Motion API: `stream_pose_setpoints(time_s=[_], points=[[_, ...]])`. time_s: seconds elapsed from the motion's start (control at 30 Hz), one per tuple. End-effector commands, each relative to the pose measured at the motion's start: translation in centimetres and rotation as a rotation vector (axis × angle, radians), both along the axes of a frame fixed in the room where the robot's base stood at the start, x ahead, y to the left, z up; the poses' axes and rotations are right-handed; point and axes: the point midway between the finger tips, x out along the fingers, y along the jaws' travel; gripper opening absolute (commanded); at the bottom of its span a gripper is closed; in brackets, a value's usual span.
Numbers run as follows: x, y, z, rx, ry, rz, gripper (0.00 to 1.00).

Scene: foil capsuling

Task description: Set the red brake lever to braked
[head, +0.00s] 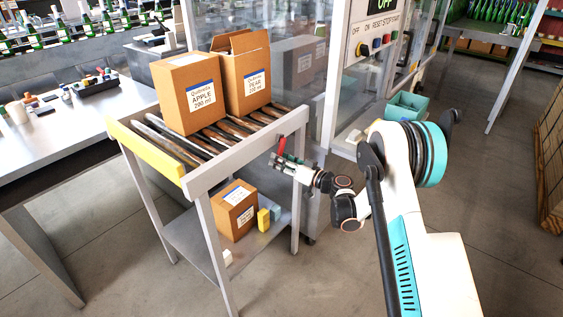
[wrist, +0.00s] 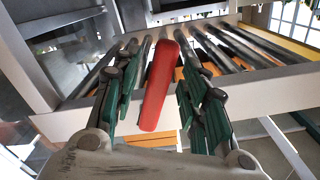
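The red brake lever (head: 282,145) is on the near right side of the roller cart's frame in the head view. In the wrist view the red lever (wrist: 160,85) stands tilted slightly to the right, between the two fingers of my gripper (wrist: 160,95). The fingers are apart, with a gap on both sides of the lever. In the head view my gripper (head: 280,160) is at the cart's side rail, right at the lever. The lever's pivot and any brake marking are hidden or too small to read.
The roller cart (head: 240,154) carries an apple box (head: 190,92) and a pear box (head: 243,75) on its rollers. A smaller box (head: 234,209) and yellow block (head: 263,219) sit on its lower shelf. A control panel (head: 373,40) stands behind. Open floor lies at front.

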Motion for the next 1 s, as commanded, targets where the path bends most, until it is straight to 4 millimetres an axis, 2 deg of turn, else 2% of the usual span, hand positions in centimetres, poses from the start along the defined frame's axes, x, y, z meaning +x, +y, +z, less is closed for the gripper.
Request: stream_pose_setpoints(time_s=[0.17, 0.63, 0.8, 1.0], points=[[-0.7, -1.0, 0.0, 0.000, 0.000, -0.002, 0.40], [-6.0, -7.9, 0.0, 0.000, 0.000, -0.002, 0.40], [-7.1, -9.2, 0.0, -0.001, 0.000, -0.002, 0.40], [-7.4, -9.5, 0.0, -0.001, 0.001, 0.000, 0.40]])
